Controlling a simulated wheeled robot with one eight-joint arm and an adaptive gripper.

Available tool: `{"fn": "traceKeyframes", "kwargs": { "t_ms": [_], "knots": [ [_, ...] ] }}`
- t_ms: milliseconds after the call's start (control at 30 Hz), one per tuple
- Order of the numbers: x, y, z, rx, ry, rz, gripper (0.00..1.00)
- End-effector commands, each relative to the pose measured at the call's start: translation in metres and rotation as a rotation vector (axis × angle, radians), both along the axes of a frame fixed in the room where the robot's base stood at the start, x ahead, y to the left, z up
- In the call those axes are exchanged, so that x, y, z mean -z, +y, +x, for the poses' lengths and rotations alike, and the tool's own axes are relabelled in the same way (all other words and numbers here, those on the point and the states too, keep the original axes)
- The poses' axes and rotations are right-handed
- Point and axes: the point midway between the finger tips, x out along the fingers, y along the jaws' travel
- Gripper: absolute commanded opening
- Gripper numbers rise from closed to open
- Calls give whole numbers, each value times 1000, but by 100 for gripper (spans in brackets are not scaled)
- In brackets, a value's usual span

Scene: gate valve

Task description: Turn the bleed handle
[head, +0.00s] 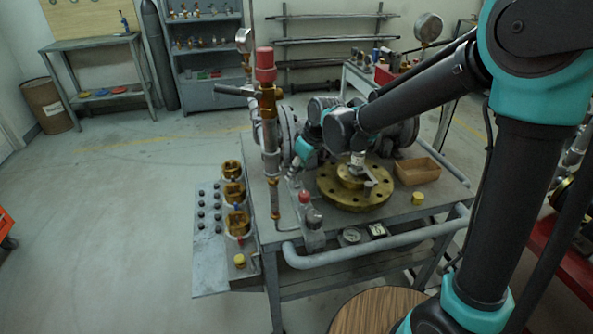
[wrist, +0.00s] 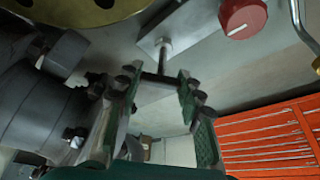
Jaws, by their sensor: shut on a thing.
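The bleed handle (wrist: 162,79) is a small dark metal crossbar on a thin stem, seen in the wrist view at the upper middle. My gripper (wrist: 158,95) has its two green-padded fingers on either side of the crossbar, gripping it near its ends. In the head view, my gripper (head: 296,170) reaches down left of the brass flange, beside the pipework on the bench. The handle is too small and covered to make out there.
The brass flange (head: 350,198) and a wooden box (head: 416,171) are on the bench. A tall red-capped valve (head: 266,75) stands close to the left of my gripper. A red knob (wrist: 242,16) is near the handle. Open floor is at the left.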

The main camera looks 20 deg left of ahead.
Motion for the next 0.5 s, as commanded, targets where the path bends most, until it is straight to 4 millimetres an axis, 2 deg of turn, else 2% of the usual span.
{"fn": "traceKeyframes", "kwargs": {
  "t_ms": [500],
  "knots": [
    [0, 0, 1, -485, 2, 0, 8]
  ]
}}
